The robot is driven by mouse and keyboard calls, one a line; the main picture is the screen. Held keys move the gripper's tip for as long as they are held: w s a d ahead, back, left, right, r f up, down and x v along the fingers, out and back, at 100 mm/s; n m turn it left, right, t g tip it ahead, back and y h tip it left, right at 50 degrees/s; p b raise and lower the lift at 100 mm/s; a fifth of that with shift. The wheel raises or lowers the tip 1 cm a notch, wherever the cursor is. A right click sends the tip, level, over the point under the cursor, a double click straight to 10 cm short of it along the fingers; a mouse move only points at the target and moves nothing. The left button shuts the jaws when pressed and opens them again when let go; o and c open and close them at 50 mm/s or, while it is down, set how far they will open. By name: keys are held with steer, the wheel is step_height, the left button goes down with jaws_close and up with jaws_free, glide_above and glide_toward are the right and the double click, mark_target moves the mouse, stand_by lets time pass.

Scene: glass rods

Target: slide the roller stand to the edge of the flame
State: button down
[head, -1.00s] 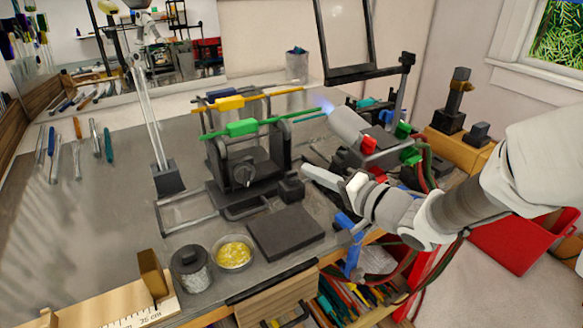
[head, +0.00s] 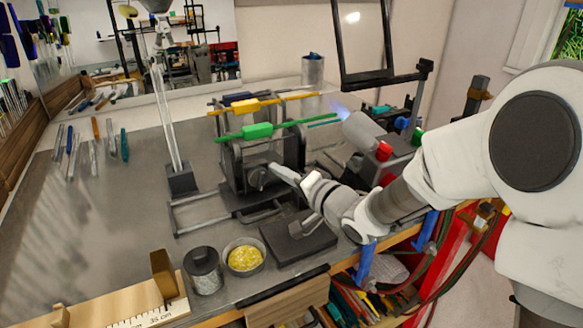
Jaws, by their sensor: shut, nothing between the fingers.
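The dark roller stand (head: 238,158) stands upright on the bench, with a round knob (head: 257,178) on its front. A green rod with a green grip (head: 258,131) and a yellow rod with a yellow grip (head: 245,106) lie across its top. The pale blue flame (head: 339,109) comes from the grey torch (head: 366,132), to the right of the stand near the rod ends. My gripper (head: 277,169) is shut and empty. Its tips are at the front right of the stand, close to the knob; I cannot tell whether they touch.
A flat dark plate (head: 299,240) lies below my gripper at the bench's front. A wooden ruler fixture (head: 130,312) is at front left. The left bench is mostly clear.

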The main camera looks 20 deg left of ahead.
stand_by(0.3)
steer(key=shift+s+a+f+b, duration=0.2)
steer(key=shift+s+a+b, duration=0.1)
steer(key=shift+s+a, duration=0.45)
steer(key=shift+d, duration=0.1)
steer(key=shift+r, duration=0.1)
